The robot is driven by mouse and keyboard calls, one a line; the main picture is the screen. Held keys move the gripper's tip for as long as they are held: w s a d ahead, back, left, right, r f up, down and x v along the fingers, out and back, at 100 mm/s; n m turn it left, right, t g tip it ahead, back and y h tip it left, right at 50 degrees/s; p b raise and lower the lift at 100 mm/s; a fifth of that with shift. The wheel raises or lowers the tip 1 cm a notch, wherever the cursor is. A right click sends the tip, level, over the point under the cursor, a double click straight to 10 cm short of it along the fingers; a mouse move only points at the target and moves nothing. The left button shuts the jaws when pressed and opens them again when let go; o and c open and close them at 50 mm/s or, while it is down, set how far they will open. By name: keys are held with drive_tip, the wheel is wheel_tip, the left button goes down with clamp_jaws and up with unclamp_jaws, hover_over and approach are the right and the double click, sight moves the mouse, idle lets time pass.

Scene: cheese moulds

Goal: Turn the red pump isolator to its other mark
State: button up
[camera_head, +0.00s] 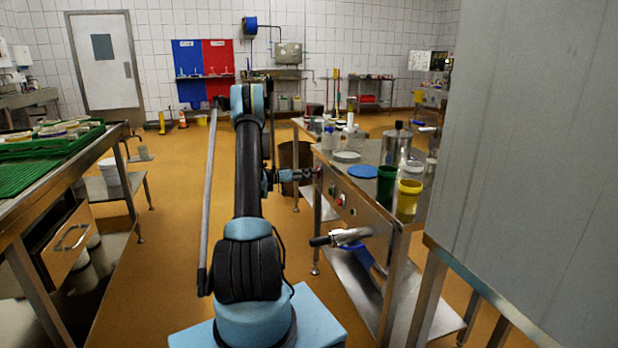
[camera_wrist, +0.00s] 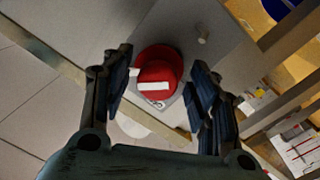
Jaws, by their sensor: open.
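The red pump isolator (camera_wrist: 170,70) shows in the wrist view as a round red knob with a white bar across its grip, set on a grey plate. The white bar lies roughly level in the picture. My gripper (camera_wrist: 160,78) is open, with one dark finger on the left of the knob and one on the right. Gaps show between the fingers and the knob, so I see no contact. In the head view my gripper (camera_head: 308,174) is at the left end of the steel table's front panel, and the isolator is hard to make out there.
The steel table (camera_head: 374,212) carries a green cup (camera_head: 386,186), a yellow cup (camera_head: 408,198) and a blue disc (camera_head: 362,171). A hose nozzle (camera_head: 340,238) hangs below its front. A large grey panel (camera_head: 530,140) blocks the right. Open floor lies left of my arm.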

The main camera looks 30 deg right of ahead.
drive_tip(key=shift+d, duration=0.35)
drive_tip(key=shift+s, duration=0.1)
drive_tip(key=c, duration=1.1)
